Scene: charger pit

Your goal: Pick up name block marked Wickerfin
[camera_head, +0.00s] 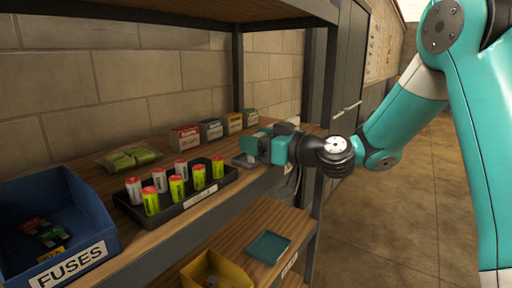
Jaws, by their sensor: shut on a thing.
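My gripper (256,149) reaches in from the right over the right end of the upper shelf (160,171). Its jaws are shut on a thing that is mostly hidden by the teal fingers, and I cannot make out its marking. A flat grey piece (242,161) shows just below and left of the fingers. Several small labelled blocks stand in a row behind: red and white (185,138), grey-blue (211,129), orange-yellow (233,123) and green (250,118). Their lettering is too small to read, so I cannot tell which is Wickerfin.
A black tray (204,201) with several red-topped and green cells stands left of my gripper. A clear bag of green cells (130,157) lies behind it. A blue FUSES bin (72,232) is at left. An upright post (325,120) stands close right; a yellow bin (216,271) sits below.

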